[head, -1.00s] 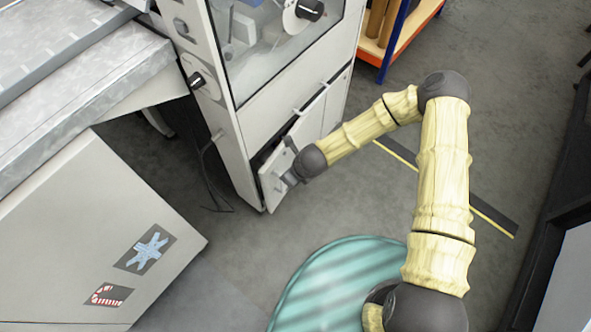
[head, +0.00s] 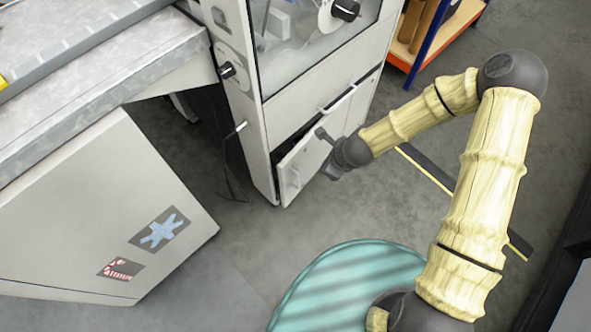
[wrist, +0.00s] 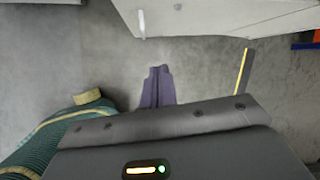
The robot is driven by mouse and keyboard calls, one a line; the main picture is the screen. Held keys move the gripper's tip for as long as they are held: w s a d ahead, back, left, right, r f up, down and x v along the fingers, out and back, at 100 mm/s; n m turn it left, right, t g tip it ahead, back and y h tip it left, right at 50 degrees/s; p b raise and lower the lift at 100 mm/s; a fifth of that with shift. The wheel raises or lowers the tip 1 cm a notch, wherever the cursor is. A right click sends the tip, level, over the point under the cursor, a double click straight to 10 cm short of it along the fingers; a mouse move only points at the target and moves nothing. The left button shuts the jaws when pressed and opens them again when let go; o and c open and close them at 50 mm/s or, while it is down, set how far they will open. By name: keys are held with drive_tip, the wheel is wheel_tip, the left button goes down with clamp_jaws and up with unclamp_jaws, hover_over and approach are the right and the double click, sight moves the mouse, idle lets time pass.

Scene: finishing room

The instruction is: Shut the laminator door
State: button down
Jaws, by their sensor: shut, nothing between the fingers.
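The laminator (head: 305,105) is a tall grey machine with a window, at top centre of the head view. Its low door (head: 306,165), a pale panel with a small handle (head: 296,179), stands ajar. A dark gap shows along its top edge. My gripper (head: 329,174) is just right of the door's front, apparently apart from it. In the wrist view my gripper (wrist: 157,72) has its fingers together and empty, over bare floor. A pale panel with a handle, seemingly the door (wrist: 215,18), shows at the top of that view.
A pale cabinet (head: 85,200) with two stickers stands at left, below a grey metal worktop (head: 140,65). An orange and blue shelf rack (head: 440,45) is at the top right. A black strip with a yellow edge (head: 428,170) lies on the floor. Open floor (head: 245,240) lies before the laminator.

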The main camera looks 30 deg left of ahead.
drive_tip(key=w+d+r+n, duration=0.3)
drive_tip(key=d+r+n, duration=0.4)
drive_tip(key=d, duration=0.1)
drive_tip(key=s+d+r+n+h, duration=0.2)
drive_tip(key=s+d+r+n, duration=0.2)
drive_tip(key=d+r, duration=0.4)
drive_tip(key=s+d+r+n+h, duration=0.2)
drive_tip(key=s+d+r+n, duration=0.2)
drive_tip(key=d+r+n, duration=0.3)
drive_tip(key=d+r, duration=0.2)
drive_tip(key=d, duration=0.3)
drive_tip(key=shift+r, duration=0.1)
drive_tip(key=shift+d, duration=0.1)
